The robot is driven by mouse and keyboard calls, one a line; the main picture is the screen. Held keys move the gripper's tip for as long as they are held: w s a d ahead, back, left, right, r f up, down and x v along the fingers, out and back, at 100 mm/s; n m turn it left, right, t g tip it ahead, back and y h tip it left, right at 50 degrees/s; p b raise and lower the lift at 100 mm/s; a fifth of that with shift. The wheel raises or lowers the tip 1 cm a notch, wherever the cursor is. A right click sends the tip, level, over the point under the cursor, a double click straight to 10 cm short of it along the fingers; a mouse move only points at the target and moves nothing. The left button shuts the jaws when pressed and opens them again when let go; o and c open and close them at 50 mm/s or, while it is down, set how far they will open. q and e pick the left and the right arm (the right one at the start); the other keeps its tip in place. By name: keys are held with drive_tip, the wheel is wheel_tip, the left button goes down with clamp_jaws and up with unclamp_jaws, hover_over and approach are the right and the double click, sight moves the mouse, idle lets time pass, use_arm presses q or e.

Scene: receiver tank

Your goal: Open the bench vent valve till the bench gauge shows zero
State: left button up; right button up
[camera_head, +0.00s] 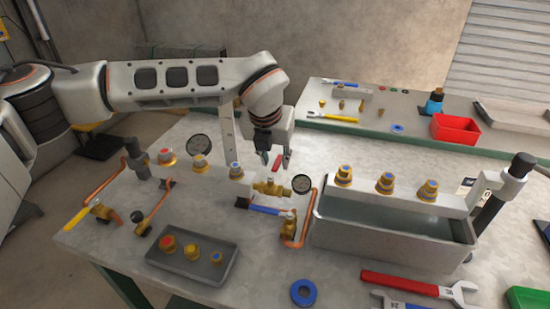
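My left gripper (276,159) points down over the middle of the bench, fingers apart. A small red handle (277,164) shows between its fingertips, above a brass valve body (271,188); I cannot tell whether the fingers touch it. This looks like the vent valve, but no label is readable. A round gauge (302,184) sits just right of the brass body; its needle is too small to read. A second gauge (199,144) stands farther left at the back. A blue-handled valve (268,210) is in front. My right gripper is not identifiable in view.
Brass fittings stand on the left block (215,174) and above the grey water tank (395,241). A tray of fittings (190,262), a blue ring (303,292) and a red wrench (405,284) lie in front. A yellow-handled valve (78,217) is left. A red bin (455,129) stands behind.

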use_arm(q)
drive_tip(key=shift+r, duration=0.1)
drive_tip(key=v, duration=1.1)
drive_tip(key=shift+s+r, duration=0.15)
drive_tip(key=shift+r, duration=0.25)
